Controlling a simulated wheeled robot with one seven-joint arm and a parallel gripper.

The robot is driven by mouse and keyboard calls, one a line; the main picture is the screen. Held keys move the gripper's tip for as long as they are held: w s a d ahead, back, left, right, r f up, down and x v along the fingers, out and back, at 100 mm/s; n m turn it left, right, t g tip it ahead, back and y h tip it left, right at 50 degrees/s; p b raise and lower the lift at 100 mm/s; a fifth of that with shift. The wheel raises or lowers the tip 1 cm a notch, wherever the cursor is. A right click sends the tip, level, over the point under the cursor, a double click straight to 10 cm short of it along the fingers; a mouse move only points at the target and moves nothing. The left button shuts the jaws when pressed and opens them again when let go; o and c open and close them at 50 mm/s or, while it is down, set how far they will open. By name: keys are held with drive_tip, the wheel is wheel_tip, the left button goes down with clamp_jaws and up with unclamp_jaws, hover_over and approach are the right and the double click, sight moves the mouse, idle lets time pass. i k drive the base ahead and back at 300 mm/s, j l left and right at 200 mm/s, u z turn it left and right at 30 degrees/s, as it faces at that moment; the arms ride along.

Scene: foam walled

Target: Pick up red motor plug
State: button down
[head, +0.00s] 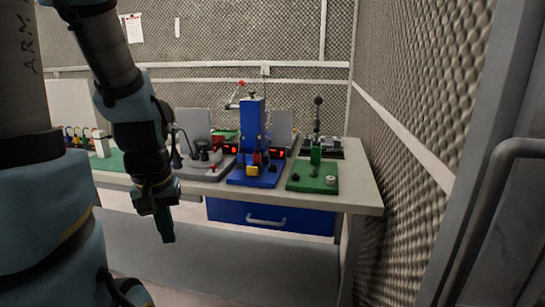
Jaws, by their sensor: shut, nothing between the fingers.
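My gripper (166,228) hangs point-down in front of the workbench, below the level of its top. Its teal fingers are shut and empty. I cannot single out the red motor plug for sure. A small red part (257,158) shows low on the front of the blue press (251,125), above a yellow block (253,170). Another small red piece (214,169) lies on the grey fixture (203,174) to the left. Both are up and to the right of my gripper, well apart from it.
The workbench (358,193) has a blue drawer (270,216) beneath. A green fixture (313,177) stands on its right end, and a green mat (108,161) lies on its left. A foam wall (410,165) closes the right side. A dark handle (490,190) is close at the right.

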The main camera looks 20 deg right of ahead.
sight(257, 156)
drive_tip(key=i+j, duration=0.1)
drive_tip(key=i, duration=0.3)
drive_tip(key=i+j+z, duration=0.1)
drive_tip(key=i, duration=0.3)
drive_tip(key=i+j, duration=0.15)
drive_tip(key=i, duration=0.25)
